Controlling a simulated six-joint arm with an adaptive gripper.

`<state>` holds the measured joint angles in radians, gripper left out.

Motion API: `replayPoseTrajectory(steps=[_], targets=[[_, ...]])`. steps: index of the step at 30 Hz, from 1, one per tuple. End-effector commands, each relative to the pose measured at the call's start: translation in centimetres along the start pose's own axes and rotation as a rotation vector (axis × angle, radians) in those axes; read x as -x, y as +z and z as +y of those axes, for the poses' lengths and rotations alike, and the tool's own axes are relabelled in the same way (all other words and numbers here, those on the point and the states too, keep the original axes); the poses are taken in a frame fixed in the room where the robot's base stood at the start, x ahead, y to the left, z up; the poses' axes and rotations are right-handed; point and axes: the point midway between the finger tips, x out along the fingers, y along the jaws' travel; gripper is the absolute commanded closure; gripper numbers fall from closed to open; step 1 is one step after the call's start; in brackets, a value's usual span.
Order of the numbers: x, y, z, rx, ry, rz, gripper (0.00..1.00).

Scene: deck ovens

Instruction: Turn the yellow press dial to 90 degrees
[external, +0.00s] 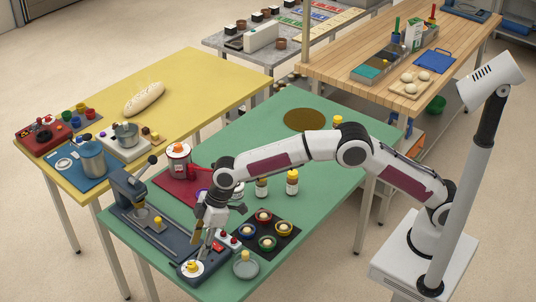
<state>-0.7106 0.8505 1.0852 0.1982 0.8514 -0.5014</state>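The yellow press dial (191,267) is a small yellow knob on a white round face. It sits on a dark control box (206,272) at the front left corner of the green table. A dark blue-grey press (131,193) with a lever and a long base stands just left of it. My gripper (196,250) points down just above the dial, very near it. The fingers are small and dark here, so I cannot tell whether they touch the dial or how far apart they are. The dial's angle is too small to read.
Right of the dial are a grey dish with a yellow knob (245,265) and a black tray (286,245) with several coloured cups. Bottles (292,182) and a red mat (178,193) lie behind. The far part of the green table (265,120) is mostly clear.

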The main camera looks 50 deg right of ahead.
Motion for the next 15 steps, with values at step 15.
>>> replayPoseTrajectory(steps=[15], targets=[[-5.2, 0.0, -0.1, 0.0, -0.001, 0.0, 0.61]])
